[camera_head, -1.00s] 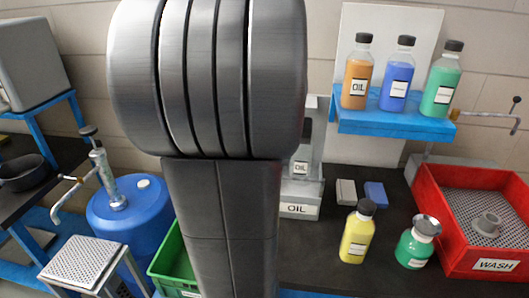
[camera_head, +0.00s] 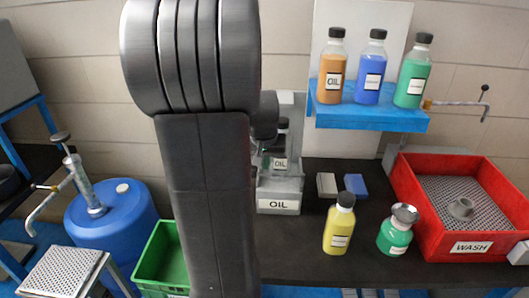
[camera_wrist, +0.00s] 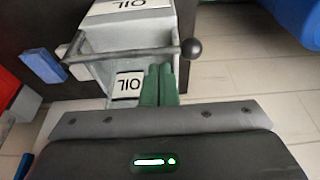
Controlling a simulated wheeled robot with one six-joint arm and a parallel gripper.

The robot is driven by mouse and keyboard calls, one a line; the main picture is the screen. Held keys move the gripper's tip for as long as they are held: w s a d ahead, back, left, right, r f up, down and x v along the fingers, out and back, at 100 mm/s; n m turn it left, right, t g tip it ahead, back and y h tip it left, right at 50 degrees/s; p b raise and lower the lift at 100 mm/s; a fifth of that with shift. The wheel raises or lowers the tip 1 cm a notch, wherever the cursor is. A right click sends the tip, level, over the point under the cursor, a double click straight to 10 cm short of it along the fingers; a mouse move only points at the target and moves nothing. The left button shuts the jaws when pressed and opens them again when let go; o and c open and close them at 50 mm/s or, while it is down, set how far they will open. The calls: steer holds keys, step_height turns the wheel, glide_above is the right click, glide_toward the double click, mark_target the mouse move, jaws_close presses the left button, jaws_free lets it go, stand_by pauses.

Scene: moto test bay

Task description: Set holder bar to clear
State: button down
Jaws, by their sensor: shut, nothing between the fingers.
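The holder bar (camera_wrist: 125,52) is a thin grey bar with a black ball knob (camera_wrist: 191,48) at its right end in the wrist view. It lies across the open grey oil holder (camera_wrist: 100,72), in front of a white OIL label (camera_wrist: 128,85). The holder (camera_head: 278,206) stands on the dark bench in the head view, partly behind my arm; the bar is not clear there. My gripper (camera_wrist: 158,67) has its green fingers together and empty. Their tips appear close to the bar, left of the knob; I cannot tell whether they touch it.
A yellow bottle (camera_head: 339,228) and a green bottle with a silver top (camera_head: 395,235) stand right of the holder. A red wash tray (camera_head: 407,209) is farther right. A blue shelf (camera_head: 367,118) with several bottles hangs above. A green crate (camera_head: 160,253) and blue drum (camera_head: 112,222) stand left.

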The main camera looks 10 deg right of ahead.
steer(key=shift+x, duration=1.1)
steer(key=shift+s+a+n+y, duration=0.15)
steer(key=shift+s+n, duration=0.3)
steer(key=shift+n, duration=0.05)
steer(key=shift+s+a+n+y, duration=0.15)
steer(key=shift+s+n, duration=0.3)
steer(key=shift+n, duration=0.05)
steer(key=s+d+n+y+b, duration=0.2)
steer(key=s+n+y+b, duration=0.1)
steer(key=s+n, duration=0.55)
steer(key=s+d+n+g+y+b, duration=0.1)
steer(key=s+d+n+g, duration=0.2)
steer(key=s+d+n, duration=0.2)
steer(key=shift+d+n, duration=1.9)
steer(key=shift+n, duration=0.85)
steer(key=shift+w, duration=0.1)
